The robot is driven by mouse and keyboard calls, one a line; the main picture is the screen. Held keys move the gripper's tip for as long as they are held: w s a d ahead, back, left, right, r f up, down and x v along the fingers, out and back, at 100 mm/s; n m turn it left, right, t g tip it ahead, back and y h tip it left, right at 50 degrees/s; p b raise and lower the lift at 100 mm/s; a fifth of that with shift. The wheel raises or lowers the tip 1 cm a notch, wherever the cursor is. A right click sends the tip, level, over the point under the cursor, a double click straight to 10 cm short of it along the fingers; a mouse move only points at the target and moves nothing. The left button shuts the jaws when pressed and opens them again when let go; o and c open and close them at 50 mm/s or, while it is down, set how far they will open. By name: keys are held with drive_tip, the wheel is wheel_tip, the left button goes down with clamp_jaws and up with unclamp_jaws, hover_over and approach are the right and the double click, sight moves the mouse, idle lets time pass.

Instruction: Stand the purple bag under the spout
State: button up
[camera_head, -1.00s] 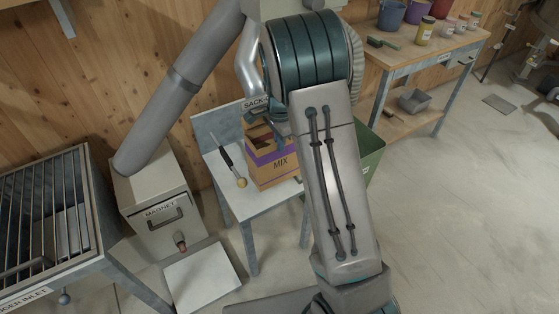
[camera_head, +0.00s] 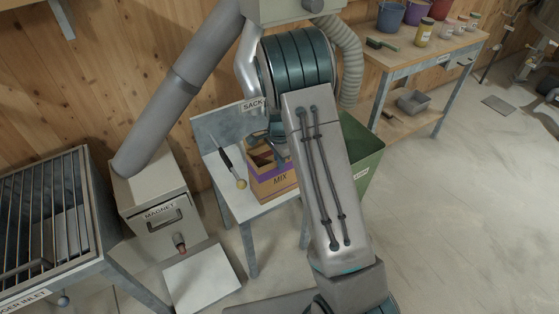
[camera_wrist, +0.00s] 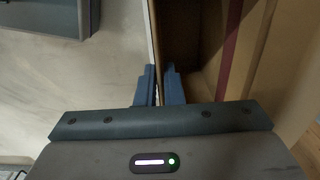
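The bag (camera_head: 272,188) is an open-topped brown bag with a purple band and the word MIX. It stands upright, or nearly so, on the small grey sack table, partly behind my arm. My gripper (camera_head: 268,143) is at the bag's top rim, mostly hidden by my arm in the head view. In the wrist view my gripper (camera_wrist: 160,86) has its two fingers close together, one on each side of the bag wall (camera_wrist: 195,45), and looks shut on it. A curved silver pipe (camera_head: 248,62), perhaps the spout, comes down above the table; its outlet is not clear.
The sack table (camera_head: 240,205) also holds a dark-handled tool with a yellow tip (camera_head: 234,170). A green bin (camera_head: 362,160) stands right of it. The magnet box (camera_head: 158,205) and grated inlet (camera_head: 45,230) are left. A workbench (camera_head: 425,50) stands back right; open floor lies right.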

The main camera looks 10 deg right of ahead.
drive_tip(key=shift+o, duration=1.3)
drive_tip(key=s+r+n, duration=0.1)
drive_tip(key=s+r, duration=0.1)
drive_tip(key=r, duration=0.6)
drive_tip(key=s+r+n, duration=0.1)
drive_tip(key=s+r, duration=0.2)
drive_tip(key=r, duration=0.6)
drive_tip(key=s+r+n+t, duration=0.1)
drive_tip(key=s+r+n, duration=0.1)
drive_tip(key=s+n, duration=0.4)
drive_tip(key=s+r+n+t, duration=0.1)
drive_tip(key=s+r+n, duration=0.2)
drive_tip(key=s, duration=1.3)
drive_tip(key=n, duration=0.3)
drive_tip(key=shift+s+r+t, duration=0.2)
drive_tip(key=shift+r+t, duration=0.1)
drive_tip(key=shift+t, duration=0.1)
